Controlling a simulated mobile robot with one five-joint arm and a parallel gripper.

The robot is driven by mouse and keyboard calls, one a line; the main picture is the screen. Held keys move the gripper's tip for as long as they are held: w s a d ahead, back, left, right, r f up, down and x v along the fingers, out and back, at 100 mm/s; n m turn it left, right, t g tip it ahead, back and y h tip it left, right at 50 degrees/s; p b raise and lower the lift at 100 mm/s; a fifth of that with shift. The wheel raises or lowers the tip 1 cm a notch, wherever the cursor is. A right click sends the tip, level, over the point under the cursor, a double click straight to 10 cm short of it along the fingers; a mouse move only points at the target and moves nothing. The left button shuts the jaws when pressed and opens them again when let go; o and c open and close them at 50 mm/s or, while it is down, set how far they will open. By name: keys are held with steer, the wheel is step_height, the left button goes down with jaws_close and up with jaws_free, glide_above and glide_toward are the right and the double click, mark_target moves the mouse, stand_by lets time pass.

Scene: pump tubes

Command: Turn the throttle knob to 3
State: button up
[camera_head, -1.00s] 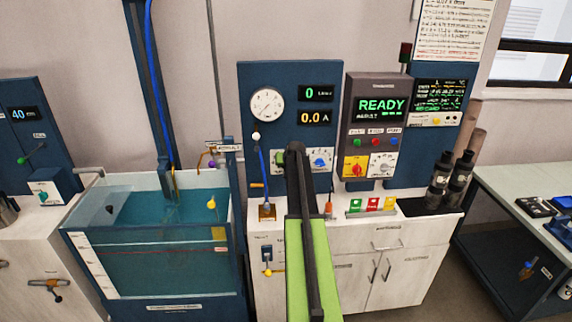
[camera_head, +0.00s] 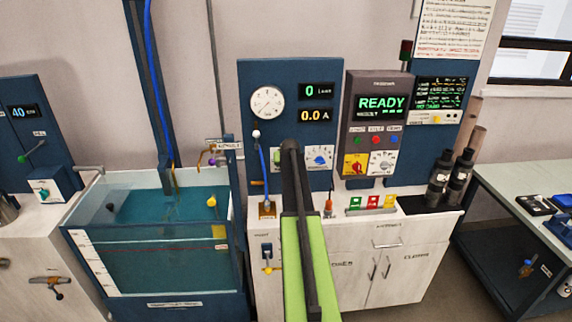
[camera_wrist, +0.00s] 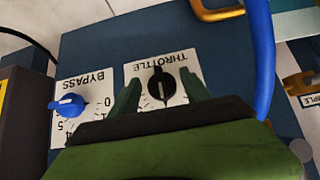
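The throttle knob (camera_wrist: 161,87) is black and sits on a white plate marked THROTTLE (camera_wrist: 184,63), upside down in the wrist view. My gripper (camera_wrist: 162,79) is open, with one green finger on each side of the knob and visible gaps between. I cannot tell how far the fingertips stand from the panel. The knob's setting is not readable; its plate's numbers are mostly hidden by my gripper. In the head view my arm covers the knob, and only the left part of its plate (camera_head: 277,158) shows.
The blue bypass knob (camera_wrist: 67,105) is beside the throttle plate; it also shows in the head view (camera_head: 319,157). A blue hose (camera_wrist: 261,55) runs close to my gripper's right. The READY display (camera_head: 381,105) is lit; the flow display (camera_head: 316,91) reads 0.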

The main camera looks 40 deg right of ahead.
steer(key=shift+r, duration=0.1)
steer(key=shift+s+a+r+p, duration=0.15)
steer(key=shift+r+p, duration=0.1)
steer(key=shift+p, duration=0.1)
steer(key=p+v, duration=1.1)
steer(key=v, duration=0.5)
steer(key=shift+s+a+r+p, duration=0.15)
steer(key=shift+s+a+p, duration=0.05)
steer(key=shift+s+p, duration=0.15)
steer(key=shift+w, duration=0.1)
steer(key=w+a+f+n+g+y+b, duration=0.1)
steer(key=a+f+n+y+b, duration=0.35)
steer(key=a, duration=1.15)
steer(key=w+a+f+g+b, duration=0.15)
steer(key=a+f, duration=0.55)
steer(key=a, duration=0.9)
steer(key=s+a+f+n+g+b, duration=0.1)
steer(key=s+a+f+b, duration=0.1)
steer(key=a, duration=0.6)
steer(key=s+a+f+n+g+y+b, duration=0.1)
steer(key=s+a+f+g, duration=0.1)
steer(key=s+a, duration=0.3)
steer(key=s+a+f+n+g+b, duration=0.1)
steer(key=s+a+f+b, duration=0.1)
steer(key=a, duration=0.8)
steer(key=shift+s+a+f+b, duration=0.35)
steer(key=shift+s+f, duration=0.2)
steer(key=shift+s, duration=0.6)
